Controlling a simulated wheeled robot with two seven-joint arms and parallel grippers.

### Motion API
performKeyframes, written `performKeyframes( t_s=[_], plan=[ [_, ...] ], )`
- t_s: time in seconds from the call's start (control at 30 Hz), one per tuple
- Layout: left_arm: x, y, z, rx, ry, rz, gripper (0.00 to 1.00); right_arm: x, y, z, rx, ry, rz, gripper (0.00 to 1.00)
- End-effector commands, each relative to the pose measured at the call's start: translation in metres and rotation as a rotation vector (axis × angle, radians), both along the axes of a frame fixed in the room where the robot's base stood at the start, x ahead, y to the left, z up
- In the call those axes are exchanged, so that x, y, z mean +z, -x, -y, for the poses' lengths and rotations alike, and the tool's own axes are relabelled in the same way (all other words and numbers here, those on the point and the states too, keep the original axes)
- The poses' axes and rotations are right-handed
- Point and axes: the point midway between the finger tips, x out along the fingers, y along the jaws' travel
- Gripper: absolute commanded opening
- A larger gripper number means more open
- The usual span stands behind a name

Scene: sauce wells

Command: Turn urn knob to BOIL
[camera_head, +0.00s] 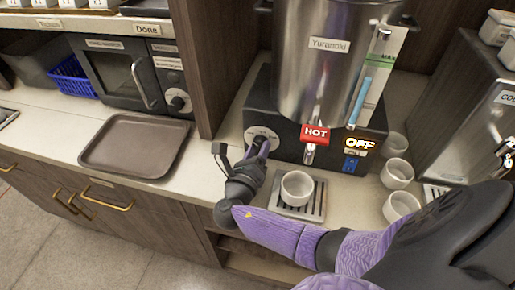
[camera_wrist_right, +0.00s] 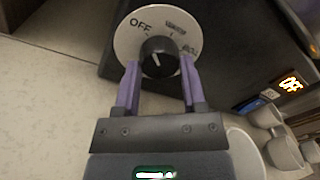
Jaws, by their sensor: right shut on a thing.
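The steel urn (camera_head: 325,70), labelled Yuranoki, stands on a dark base with a red HOT tap (camera_head: 315,134). Its round dial (camera_head: 252,133) is on the base's front left. In the right wrist view, the dark knob (camera_wrist_right: 158,56) sits on a pale dial (camera_wrist_right: 126,38) reading OFF at upper left, WARM-like text at the top and BOIL-like text at the right. The knob's small white mark is too unclear to read a setting. My right gripper (camera_wrist_right: 159,73) is shut on the knob, one purple finger on each side. The lit display (camera_head: 360,144) reads OFF. My left gripper is out of view.
A white cup (camera_head: 297,187) stands on the drip tray (camera_head: 316,204) below the tap, close to my right gripper. Several white cups (camera_head: 397,173) stand to the right. A brown tray (camera_head: 98,160) and a microwave (camera_head: 115,70) are at the left.

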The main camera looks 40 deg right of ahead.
Motion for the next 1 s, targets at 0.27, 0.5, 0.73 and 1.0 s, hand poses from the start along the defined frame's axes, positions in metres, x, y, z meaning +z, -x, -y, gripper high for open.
performKeyframes(
  t_s=[0.27,0.5,0.73,1.0],
  plan=[
    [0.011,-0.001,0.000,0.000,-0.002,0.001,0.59,0.002,0.000,0.000,-0.001,-0.165,0.193,0.00],
    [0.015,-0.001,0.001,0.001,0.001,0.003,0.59,0.001,0.000,-0.001,-0.001,-0.314,0.366,0.00],
    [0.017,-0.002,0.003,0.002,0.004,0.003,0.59,0.001,0.000,0.000,-0.001,-0.455,0.533,0.00],
    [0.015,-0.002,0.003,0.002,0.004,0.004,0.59,0.001,0.000,0.000,-0.001,-0.621,0.728,0.00]
  ],
)
